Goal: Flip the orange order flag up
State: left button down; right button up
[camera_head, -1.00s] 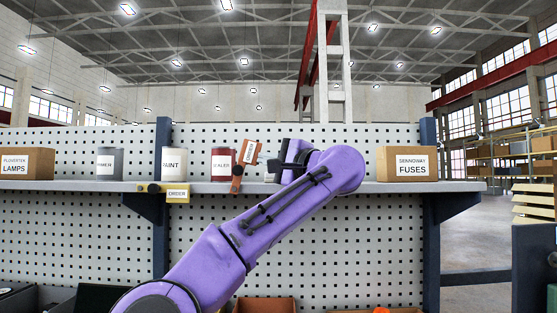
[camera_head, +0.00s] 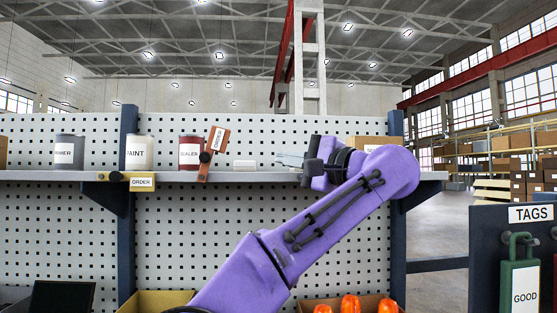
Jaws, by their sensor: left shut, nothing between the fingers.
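The orange order flag (camera_head: 218,152) is at the front edge of the shelf in the head view. It stands up from the edge, leaning a little to the right, with a white label near its top and a dark knob on it. My left gripper (camera_head: 287,160) is shut and empty, above the shelf to the right of the flag. A clear gap lies between its fingertips and the flag. My right gripper is not in view.
A yellow order flag (camera_head: 141,182) lies sideways along the shelf edge (camera_head: 60,176). Primer, paint (camera_head: 139,152) and sealer (camera_head: 189,153) cans stand on the shelf. A small white block (camera_head: 245,164) sits between flag and gripper. My arm partly hides a carton (camera_head: 377,143).

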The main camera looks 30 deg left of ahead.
aim_at(218, 138)
jog(key=k, duration=1)
